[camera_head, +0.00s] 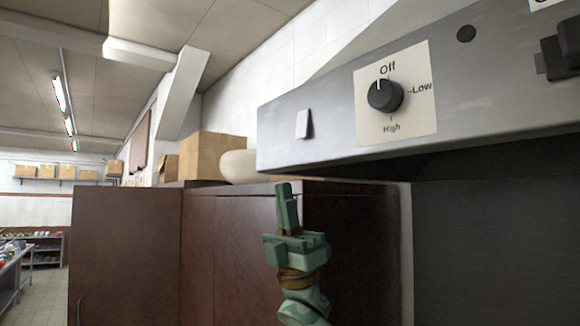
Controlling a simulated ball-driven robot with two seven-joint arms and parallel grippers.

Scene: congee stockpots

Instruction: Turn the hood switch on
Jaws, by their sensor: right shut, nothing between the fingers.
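The hood switch (385,95) is a round black knob on a cream label plate (423,70) marked Off, Low and High. Its white pointer mark is at the top, by the word Off. The plate sits on the metal front of the hood (330,95). My right gripper (287,192) is green, shut and empty, with its fingers pointing up. In the picture it is below and to the left of the knob, apart from it, in front of the dark brown cabinet. My left gripper is not in view.
A small white tag (303,124) is on the hood front, left of the knob. A black fitting (562,48) juts from the hood at the right. The brown cabinet (130,245) holds cardboard boxes (212,158) and a pale rounded vessel (238,166) on top. Open floor shows at far left.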

